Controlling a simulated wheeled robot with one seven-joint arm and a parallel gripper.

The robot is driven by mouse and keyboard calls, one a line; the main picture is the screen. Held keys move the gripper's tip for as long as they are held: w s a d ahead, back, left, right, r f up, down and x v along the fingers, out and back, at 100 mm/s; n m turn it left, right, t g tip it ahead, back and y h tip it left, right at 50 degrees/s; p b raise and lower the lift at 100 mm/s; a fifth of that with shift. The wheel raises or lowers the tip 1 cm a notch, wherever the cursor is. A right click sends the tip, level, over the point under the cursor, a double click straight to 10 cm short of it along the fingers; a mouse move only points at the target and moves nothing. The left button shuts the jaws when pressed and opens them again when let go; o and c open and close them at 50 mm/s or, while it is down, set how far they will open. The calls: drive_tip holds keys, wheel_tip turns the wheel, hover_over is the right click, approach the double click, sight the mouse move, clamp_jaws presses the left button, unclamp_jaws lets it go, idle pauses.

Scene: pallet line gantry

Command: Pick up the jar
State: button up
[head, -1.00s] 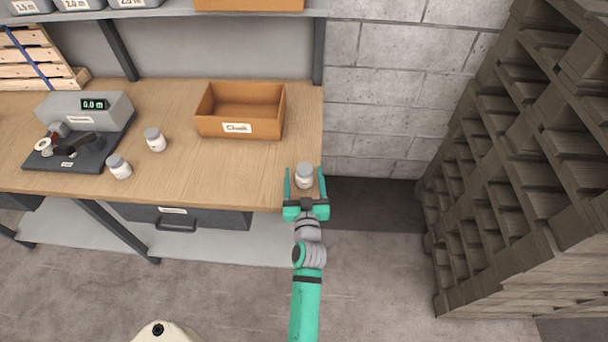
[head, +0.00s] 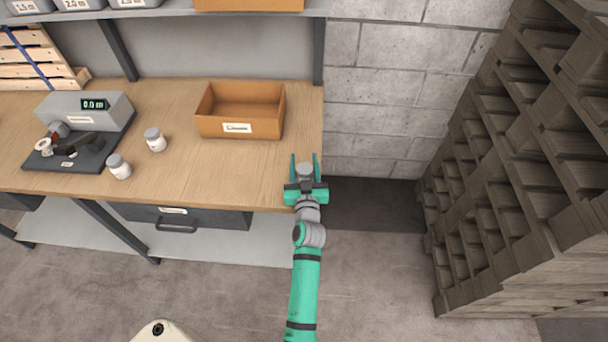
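My gripper (head: 304,162) reaches in from the front, with one finger on each side of the jar. The fingers have come in close against its sides, and they look shut on it. The palm hides the jar's lower body. The jar does not look raised. Two similar jars stand to the left on the bench, one further back (head: 155,140) and one nearer the front (head: 119,167).
An orange open box (head: 238,128) with a label stands behind and left of my gripper. A grey device with a display (head: 84,112) is at the bench's left. A concrete block wall (head: 385,100) and stacked pallets (head: 520,190) are to the right. The middle of the bench is clear.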

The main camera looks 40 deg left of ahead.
drive_tip(key=shift+c, duration=1.2)
drive_tip(key=shift+r, duration=0.1)
drive_tip(key=shift+r, duration=0.4)
wheel_tip(320, 180, up, 2)
drive_tip(key=shift+r, duration=0.1)
drive_tip(key=s+d+r, duration=0.1)
drive_tip(key=r, duration=0.1)
drive_tip(key=s+d+r, duration=0.1)
drive_tip(key=s+r, duration=0.3)
drive_tip(key=shift+d+r, duration=0.2)
drive_tip(key=shift+d, duration=0.2)
drive_tip(key=s+d+r, duration=0.3)
drive_tip(key=s+d, duration=0.1)
drive_tip(key=s, duration=0.3)
drive_tip(key=shift+d+r, duration=0.2)
drive_tip(key=shift+r, duration=0.05)
